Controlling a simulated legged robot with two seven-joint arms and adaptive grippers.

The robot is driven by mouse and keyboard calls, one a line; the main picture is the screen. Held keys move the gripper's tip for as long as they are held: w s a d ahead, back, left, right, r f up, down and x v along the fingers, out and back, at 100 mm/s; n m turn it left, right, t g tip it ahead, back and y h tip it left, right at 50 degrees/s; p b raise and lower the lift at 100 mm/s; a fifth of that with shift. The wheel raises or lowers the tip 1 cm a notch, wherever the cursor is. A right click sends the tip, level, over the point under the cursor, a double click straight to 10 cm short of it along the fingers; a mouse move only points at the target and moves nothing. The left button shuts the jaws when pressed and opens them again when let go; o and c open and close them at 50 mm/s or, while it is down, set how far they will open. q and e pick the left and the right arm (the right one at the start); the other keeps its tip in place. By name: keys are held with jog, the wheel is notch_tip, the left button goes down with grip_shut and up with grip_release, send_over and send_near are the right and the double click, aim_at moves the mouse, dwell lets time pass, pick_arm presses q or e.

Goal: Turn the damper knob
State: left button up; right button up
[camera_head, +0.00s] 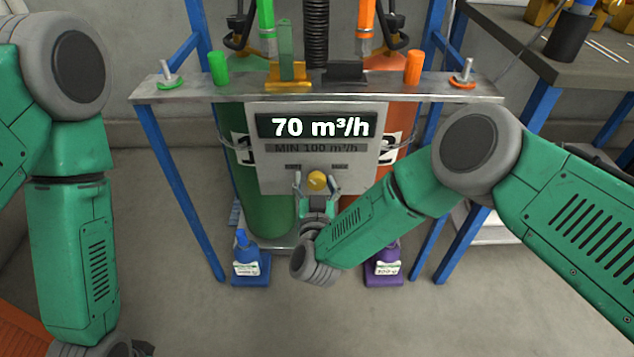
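The damper knob (317,180) is a small yellow-gold round knob low on the grey control panel (275,182). The panel's display (318,126) reads "70 m³/h", with "MIN 100 m³/h" below it. My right gripper (317,183) is at the knob, with its two dark fingers apart on either side of it. I cannot tell whether the fingers touch the knob. My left arm hangs down at the left, and its gripper lies outside the picture or is cut off at the bottom edge.
A metal shelf (220,88) on blue legs runs above the panel. A green cylinder (262,215) and an orange cylinder (407,135) stand behind it. A blue bottle (250,262) and a purple bottle (384,266) stand below. A dark workbench (560,70) is at the right.

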jog(key=shift+a, duration=0.35)
jog(key=c, duration=0.5)
jog(key=shift+s+a, duration=0.1)
jog(key=c, duration=0.6)
jog(key=shift+d+f, duration=0.1)
jog(key=shift+d, duration=0.55)
jog(key=shift+c, duration=0.4)
jog(key=shift+a+m, duration=0.35)
jog(key=shift+m, duration=0.25)
jog(key=m, duration=0.3)
jog(key=shift+d+p, duration=0.2)
jog(key=shift+p, duration=0.2)
jog(key=m, duration=0.4)
jog(key=shift+a+m, duration=0.1)
jog(key=shift+m, duration=0.3)
pick_arm(q)
jog(key=shift+a+r, duration=0.1)
jog(key=shift+r, duration=0.3)
pick_arm(e)
jog(key=shift+m, duration=2.2)
jog(key=shift+s+f, duration=0.1)
